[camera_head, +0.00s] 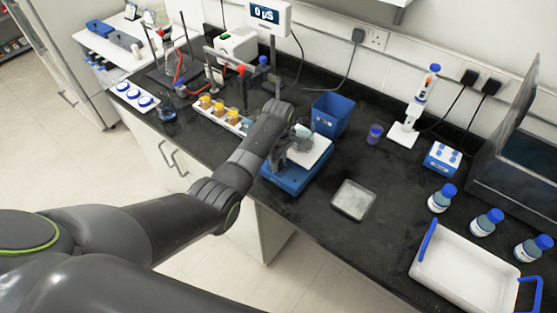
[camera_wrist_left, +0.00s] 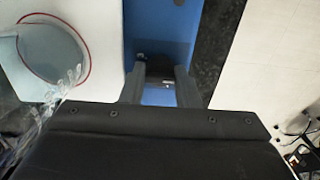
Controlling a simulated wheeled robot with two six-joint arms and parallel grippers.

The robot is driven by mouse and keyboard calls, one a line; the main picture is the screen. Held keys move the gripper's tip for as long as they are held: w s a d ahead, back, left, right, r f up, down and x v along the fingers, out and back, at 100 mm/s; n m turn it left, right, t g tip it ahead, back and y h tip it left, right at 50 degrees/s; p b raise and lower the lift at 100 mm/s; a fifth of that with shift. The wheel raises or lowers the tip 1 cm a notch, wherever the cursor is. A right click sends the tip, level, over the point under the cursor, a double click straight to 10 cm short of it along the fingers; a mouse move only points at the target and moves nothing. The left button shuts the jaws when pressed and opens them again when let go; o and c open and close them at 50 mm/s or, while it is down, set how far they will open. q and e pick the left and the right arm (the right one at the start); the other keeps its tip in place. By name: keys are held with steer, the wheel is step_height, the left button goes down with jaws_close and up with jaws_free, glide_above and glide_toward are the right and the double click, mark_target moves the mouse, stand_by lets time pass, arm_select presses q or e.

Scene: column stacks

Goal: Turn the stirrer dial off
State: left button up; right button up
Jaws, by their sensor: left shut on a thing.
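The stirrer (camera_head: 290,181) is a blue box with a white top plate, standing near the front edge of the black bench. A clear beaker (camera_head: 303,131) stands on its plate; in the left wrist view the beaker (camera_wrist_left: 50,52) is at the upper left, over a red ring. My left gripper (camera_head: 279,162) is at the stirrer's front side. In the left wrist view its two fingers (camera_wrist_left: 158,86) are on either side of the dark dial (camera_wrist_left: 156,72) on the blue front, shut on it. The dial's mark and setting cannot be made out. My right gripper is not in view.
A blue bin (camera_head: 332,114) stands behind the stirrer and a square weighing dish (camera_head: 353,200) lies to its right. A rack of amber vials (camera_head: 218,112) is to the left. A white tray (camera_head: 465,272) and blue-capped bottles (camera_head: 441,198) are at the right.

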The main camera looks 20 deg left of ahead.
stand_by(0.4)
arm_select(q)
steer(key=o, duration=0.7)
